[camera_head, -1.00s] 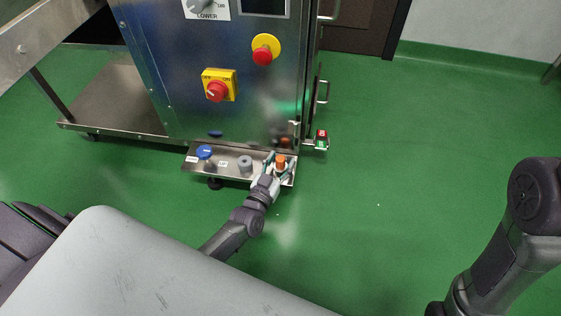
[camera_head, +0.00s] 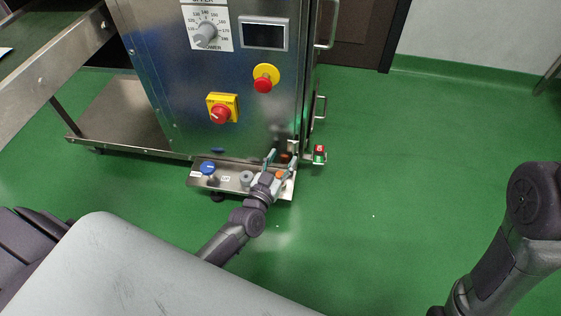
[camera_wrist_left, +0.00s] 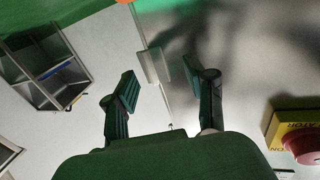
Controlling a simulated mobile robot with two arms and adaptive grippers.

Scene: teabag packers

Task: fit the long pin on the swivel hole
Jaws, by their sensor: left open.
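My left gripper (camera_head: 281,158) is open at the right end of a low steel shelf (camera_head: 229,187). Its fingers are spread, and an orange-topped piece (camera_head: 278,174) shows between and below them. In the left wrist view the gripper (camera_wrist_left: 160,76) has nothing between its fingers and faces a grey steel surface. A grey round piece with a dark centre (camera_head: 246,177) and a blue knob (camera_head: 208,167) stand on the shelf to the left. I cannot tell which piece is the long pin or which is the swivel hole. My right gripper is out of view; only the right arm shows.
The steel cabinet (camera_head: 180,70) rises behind the shelf, with a red-and-yellow switch (camera_head: 221,110) and emergency button (camera_head: 265,80). A small red-and-green piece (camera_head: 319,153) sits right of the shelf. The green floor (camera_head: 400,160) is clear to the right.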

